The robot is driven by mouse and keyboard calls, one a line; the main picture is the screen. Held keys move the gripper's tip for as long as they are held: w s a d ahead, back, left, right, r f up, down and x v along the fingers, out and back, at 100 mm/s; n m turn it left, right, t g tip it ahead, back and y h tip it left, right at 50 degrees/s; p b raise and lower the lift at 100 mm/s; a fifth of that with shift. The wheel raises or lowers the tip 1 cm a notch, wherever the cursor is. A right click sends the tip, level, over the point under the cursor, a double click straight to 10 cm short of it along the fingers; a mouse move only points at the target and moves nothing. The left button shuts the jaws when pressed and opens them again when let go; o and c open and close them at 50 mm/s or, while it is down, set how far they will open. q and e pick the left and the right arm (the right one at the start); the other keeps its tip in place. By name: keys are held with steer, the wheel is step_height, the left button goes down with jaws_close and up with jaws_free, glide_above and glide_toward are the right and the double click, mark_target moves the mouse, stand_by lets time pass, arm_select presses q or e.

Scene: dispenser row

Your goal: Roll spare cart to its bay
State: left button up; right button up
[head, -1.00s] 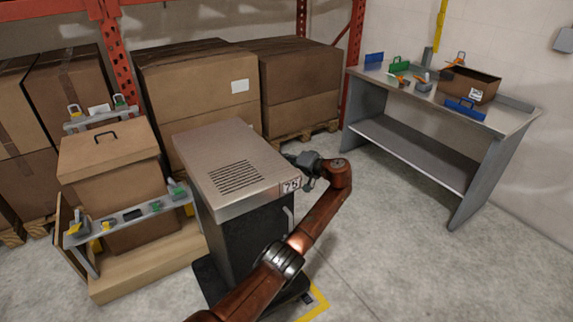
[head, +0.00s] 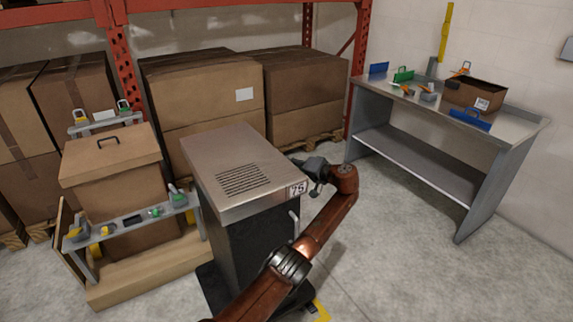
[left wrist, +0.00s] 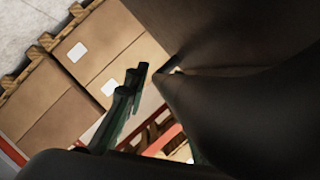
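The cart (head: 235,168) has a grey metal top with slots, a black body and a "75" label. It stands upright on the floor in the middle of the head view. A pale upright handle (head: 295,222) shows on its right side. My left gripper (head: 307,174) is beside the cart's top right corner, near the label; I cannot tell if it touches. In the left wrist view its fingers (left wrist: 150,105) look apart, with nothing seen between them. Yellow floor tape (head: 320,311) shows at the cart's lower right, partly hidden by my arm. My right gripper is out of view.
A wooden stand with a cardboard bin (head: 110,180) is close on the cart's left. Boxes on pallets (head: 200,90) stand behind, under an orange rack. A metal workbench (head: 415,165) stands at the right. The floor (head: 400,265) between cart and bench is clear.

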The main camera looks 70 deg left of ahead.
arm_select(q)
steer(key=shift+o, duration=1.3)
steer(key=v, duration=1.2)
